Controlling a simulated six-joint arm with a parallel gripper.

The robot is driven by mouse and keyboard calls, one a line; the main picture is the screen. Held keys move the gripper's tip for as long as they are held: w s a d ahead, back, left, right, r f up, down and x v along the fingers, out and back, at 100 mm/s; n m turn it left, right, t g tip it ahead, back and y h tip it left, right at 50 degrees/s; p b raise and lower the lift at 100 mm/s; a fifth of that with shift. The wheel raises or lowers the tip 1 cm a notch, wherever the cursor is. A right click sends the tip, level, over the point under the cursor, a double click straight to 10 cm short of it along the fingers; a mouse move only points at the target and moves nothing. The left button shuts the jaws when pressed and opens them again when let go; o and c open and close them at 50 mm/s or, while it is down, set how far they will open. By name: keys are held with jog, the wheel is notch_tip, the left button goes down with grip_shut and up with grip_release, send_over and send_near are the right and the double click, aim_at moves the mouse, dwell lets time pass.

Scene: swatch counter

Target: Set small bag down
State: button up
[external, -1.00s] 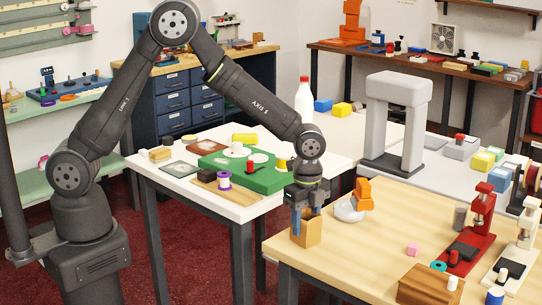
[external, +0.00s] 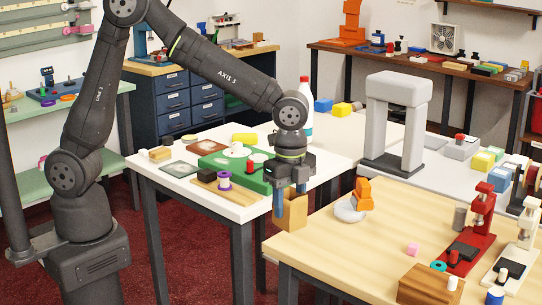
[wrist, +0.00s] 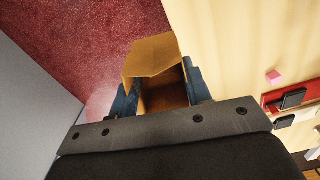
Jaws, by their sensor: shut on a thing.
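The small bag (external: 293,213) is a brown, open-topped paper bag. It hangs roughly upright between the blue fingers of my gripper (external: 289,202), which is shut on it.
A white dish with an orange object (external: 362,194) stands right of the bag. A pink cube (external: 413,249) lies farther right. The wooden table's front left is clear.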

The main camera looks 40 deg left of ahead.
jog(key=shift+s+d+r, duration=0.25)
jog(key=shift+s+d, duration=0.05)
jog(key=shift+s, duration=0.1)
jog(key=d+n, duration=0.2)
jog(key=d, duration=1.9)
jog(key=shift+w+a+f, duration=0.2)
jog(key=shift+w+f, duration=2.45)
jog(key=shift+w, duration=0.05)
jog(key=shift+w+a+f, duration=0.15)
jog(key=shift+w+f, duration=2.45)
jog(key=shift+w, duration=0.05)
jog(key=shift+f, duration=0.2)
jog(key=o, duration=0.9)
jog(key=shift+o, duration=0.2)
